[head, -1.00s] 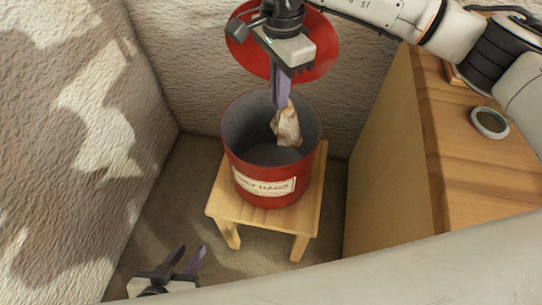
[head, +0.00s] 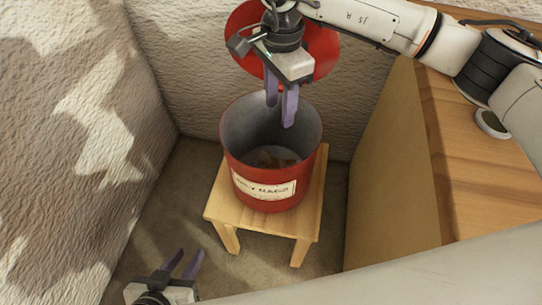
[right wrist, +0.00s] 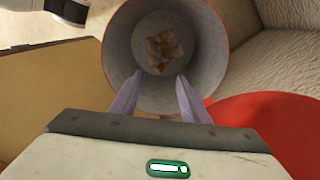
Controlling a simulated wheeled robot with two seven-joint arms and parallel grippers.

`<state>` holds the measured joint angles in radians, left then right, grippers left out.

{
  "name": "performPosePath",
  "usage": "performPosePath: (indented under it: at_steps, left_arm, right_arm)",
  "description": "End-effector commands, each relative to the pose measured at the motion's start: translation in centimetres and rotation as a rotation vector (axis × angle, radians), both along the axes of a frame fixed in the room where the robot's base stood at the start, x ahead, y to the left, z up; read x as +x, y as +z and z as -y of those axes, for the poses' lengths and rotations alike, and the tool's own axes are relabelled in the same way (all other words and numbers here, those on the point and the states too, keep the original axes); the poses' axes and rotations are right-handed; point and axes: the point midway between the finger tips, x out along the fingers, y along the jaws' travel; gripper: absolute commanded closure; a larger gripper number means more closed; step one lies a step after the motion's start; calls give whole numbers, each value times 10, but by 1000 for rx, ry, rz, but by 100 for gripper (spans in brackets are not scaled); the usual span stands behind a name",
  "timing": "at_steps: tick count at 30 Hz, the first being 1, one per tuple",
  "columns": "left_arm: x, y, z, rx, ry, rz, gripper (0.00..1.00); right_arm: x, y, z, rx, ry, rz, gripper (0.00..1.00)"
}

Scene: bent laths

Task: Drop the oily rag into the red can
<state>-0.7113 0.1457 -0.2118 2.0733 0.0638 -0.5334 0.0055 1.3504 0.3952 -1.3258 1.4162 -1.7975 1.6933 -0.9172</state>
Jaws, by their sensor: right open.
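The red can (head: 262,188) stands upright on a small wooden stool, its mouth open and a paper label on its front. The oily rag (head: 274,158), brownish and crumpled, lies inside on the can's bottom. It also shows in the right wrist view (right wrist: 161,50), down in the grey interior. My right gripper (head: 281,114) is open and empty over the can's mouth, fingers pointing down. In the right wrist view its fingertips (right wrist: 157,82) are apart with nothing between them. My left gripper (head: 187,254) is low at the lower left, away from the can, its fingers apart and empty.
The can's red lid (head: 325,50) stands raised behind the opening. The wooden stool (head: 230,213) sits in a corner between rough walls. A wooden bench (head: 480,175) on the right carries a small round tin (head: 490,124).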

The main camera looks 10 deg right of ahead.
Motion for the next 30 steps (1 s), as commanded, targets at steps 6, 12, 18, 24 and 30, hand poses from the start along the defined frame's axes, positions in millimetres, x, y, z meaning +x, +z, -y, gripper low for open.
performPosePath:
  at_steps: [6, 12, 18, 24, 30]
  left_arm:
    - [0, 0, 0, 0, 0, -1, 69]
    - [-1, -1, 0, 0, 0, -2, 69]
    - [-1, -1, 0, 0, 0, -2, 69]
    - [-1, 3, 0, 1, 0, -3, 69]
    - [-1, 16, 0, 1, 0, -3, 69]
  right_arm:
    - [0, 0, 0, 0, 0, 0, 51]
    - [0, 0, 0, 0, 0, 0, 25]
    - [0, 0, 0, 0, 0, 0, 25]
    - [0, 7, 0, 0, 0, 1, 25]
    - [0, 27, 0, 0, 0, 0, 25]
